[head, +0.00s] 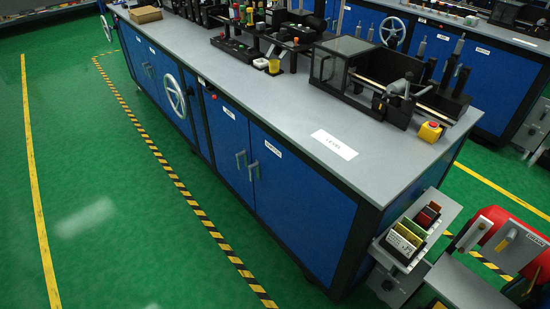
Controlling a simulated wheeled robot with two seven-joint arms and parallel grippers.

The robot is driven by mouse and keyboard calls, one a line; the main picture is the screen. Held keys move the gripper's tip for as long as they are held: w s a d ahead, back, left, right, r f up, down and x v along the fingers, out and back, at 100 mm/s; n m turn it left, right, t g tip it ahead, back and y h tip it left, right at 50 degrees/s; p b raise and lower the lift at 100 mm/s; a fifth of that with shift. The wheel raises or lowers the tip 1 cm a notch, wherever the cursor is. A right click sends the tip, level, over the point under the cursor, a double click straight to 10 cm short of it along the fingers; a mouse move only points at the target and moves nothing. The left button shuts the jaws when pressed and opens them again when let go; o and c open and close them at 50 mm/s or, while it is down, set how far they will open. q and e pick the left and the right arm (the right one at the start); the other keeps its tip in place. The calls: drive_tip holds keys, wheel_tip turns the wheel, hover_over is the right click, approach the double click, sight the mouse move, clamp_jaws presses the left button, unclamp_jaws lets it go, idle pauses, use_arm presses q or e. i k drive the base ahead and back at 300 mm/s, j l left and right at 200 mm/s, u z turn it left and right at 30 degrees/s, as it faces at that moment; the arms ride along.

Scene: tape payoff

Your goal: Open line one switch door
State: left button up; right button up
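A long workbench (235,82) with blue cabinet fronts crosses the view. Its near part has two blue doors side by side, a left door (228,140) and a right door (300,195). Both look closed. A larger white label (334,144) lies on the benchtop. Neither gripper is in view.
Green floor (110,210) is open left of the bench, with yellow and striped lines. A handwheel (173,96) juts from the bench front. A small tray (415,232) and a red machine (490,240) stand at the lower right. A yellow-and-red button (430,131) sits on the benchtop.

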sight(312, 218)
drive_tip(key=i+j+z, duration=0.25)
drive_tip(key=i+z, duration=0.25)
drive_tip(key=i+j+z, duration=0.5)
drive_tip(key=k+l, duration=0.05)
